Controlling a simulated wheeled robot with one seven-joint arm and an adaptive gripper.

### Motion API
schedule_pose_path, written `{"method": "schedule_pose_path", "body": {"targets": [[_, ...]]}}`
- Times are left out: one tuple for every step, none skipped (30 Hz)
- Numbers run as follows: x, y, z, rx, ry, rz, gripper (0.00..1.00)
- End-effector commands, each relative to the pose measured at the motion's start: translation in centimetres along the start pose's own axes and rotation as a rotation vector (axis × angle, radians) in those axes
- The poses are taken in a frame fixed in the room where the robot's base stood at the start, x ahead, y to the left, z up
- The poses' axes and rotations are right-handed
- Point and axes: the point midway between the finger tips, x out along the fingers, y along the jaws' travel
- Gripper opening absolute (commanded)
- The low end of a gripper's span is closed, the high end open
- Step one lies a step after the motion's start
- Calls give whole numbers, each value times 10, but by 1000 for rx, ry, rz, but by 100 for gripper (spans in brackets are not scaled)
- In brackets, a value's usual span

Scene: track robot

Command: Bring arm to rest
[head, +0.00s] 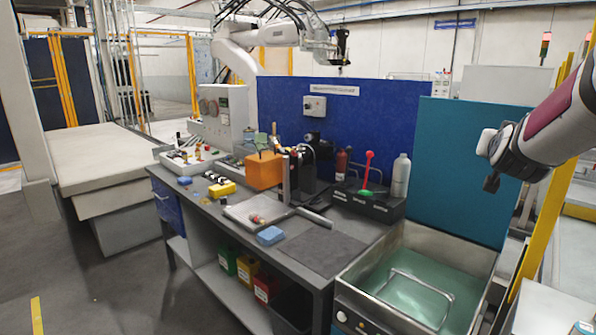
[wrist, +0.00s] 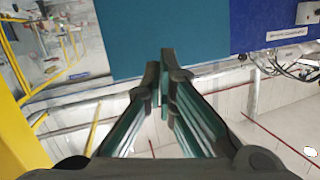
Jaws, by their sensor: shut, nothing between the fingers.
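My arm (head: 545,130) reaches in from the right edge of the head view, raised in front of the teal panel and above the steel sink. Its grey and maroon links show there, but I cannot make out the fingers in that view. In the wrist view my gripper (wrist: 164,78) is shut, with the dark fingertips together and nothing between them. The fingers are clear of any surface, with the panels and wall behind them. The wrist picture appears upside down.
The teal panel (head: 470,165) and blue panel (head: 375,115) stand behind the workbench (head: 318,250). The steel sink (head: 410,300) is below my arm. A yellow post (head: 545,210) stands close by at right. Another white robot arm (head: 265,38) hangs over the far side.

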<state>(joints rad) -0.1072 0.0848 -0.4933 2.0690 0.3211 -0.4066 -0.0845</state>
Motion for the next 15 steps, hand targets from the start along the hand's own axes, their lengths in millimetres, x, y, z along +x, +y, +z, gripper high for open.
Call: {"method": "schedule_pose_path", "body": {"targets": [[-23,-13,10,13,-75,-52,0],[-36,-20,18,14,-123,-82,0],[-55,-30,30,11,-187,-120,0],[-70,-37,38,6,-234,-149,0],[-86,-44,46,-2,-280,-178,0],[-108,-51,58,-15,-340,-214,0],[-125,-56,67,-28,-385,-239,0],[-143,-60,75,-44,-429,-264,0],[-167,-64,86,-69,-484,-293,0],[-185,-66,96,-90,-526,-313,0],[-204,-67,104,-115,-567,-332,0],[-228,-67,116,-149,-620,-353,0],[-247,-66,126,-177,-660,-365,0],[-265,-63,134,-204,-697,-375,0],[-288,-58,146,-244,-743,-383,0]]}}
